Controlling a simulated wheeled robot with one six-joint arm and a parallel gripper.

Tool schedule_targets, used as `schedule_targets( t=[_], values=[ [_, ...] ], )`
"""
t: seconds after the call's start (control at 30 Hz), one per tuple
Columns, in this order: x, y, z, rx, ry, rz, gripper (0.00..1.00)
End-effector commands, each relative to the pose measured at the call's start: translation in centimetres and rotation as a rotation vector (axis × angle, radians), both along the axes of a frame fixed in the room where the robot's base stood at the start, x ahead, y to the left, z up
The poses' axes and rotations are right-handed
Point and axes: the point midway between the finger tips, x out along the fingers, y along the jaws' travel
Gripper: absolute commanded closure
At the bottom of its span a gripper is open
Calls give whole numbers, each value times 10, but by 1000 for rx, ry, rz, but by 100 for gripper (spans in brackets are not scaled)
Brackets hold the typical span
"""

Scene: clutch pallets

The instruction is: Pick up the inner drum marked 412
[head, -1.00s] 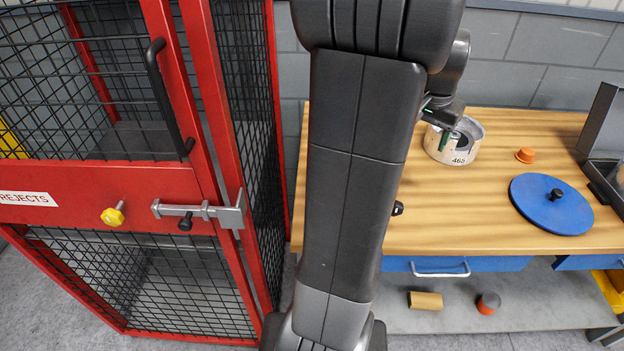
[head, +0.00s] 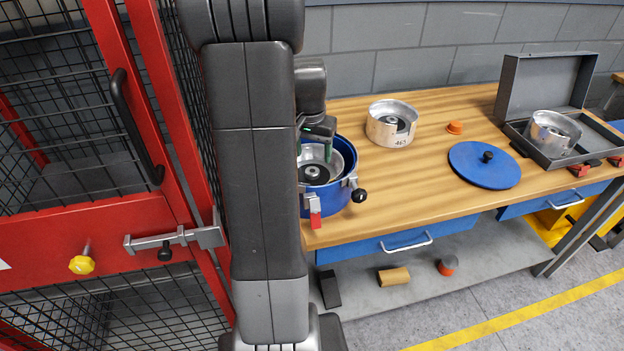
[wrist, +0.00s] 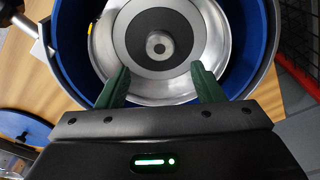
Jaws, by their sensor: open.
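A silver drum (head: 318,160) sits inside an open blue pot (head: 343,187) at the bench's left end. No number shows on it. In the wrist view the same drum (wrist: 160,88) has a dark ring and a central hub, with the blue wall (wrist: 68,52) around it. My gripper (wrist: 160,82) is open, its two green fingers above the drum's near side. In the head view my gripper (head: 317,146) is over the pot, partly hidden by my arm. I see no 412 mark.
A blue lid (head: 485,166) and an orange cap (head: 454,127) lie on the bench (head: 420,185). Another silver drum (head: 553,134) sits in an open grey case (head: 536,88) at right. A red mesh cage (head: 183,190) stands close at left.

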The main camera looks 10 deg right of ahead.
Motion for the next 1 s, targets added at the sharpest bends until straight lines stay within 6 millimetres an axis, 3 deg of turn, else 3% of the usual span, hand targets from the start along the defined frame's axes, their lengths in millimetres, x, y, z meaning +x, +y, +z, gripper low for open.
schedule_targets(
  t=[0.33, 0.67, 1.0],
  values=[
    [-3, 2, -45, 0, 2, 0, 39],
    [-2, 2, -52, 0, -1, 0, 39],
    [-2, 2, -52, 0, 0, 0, 100]
  ],
)
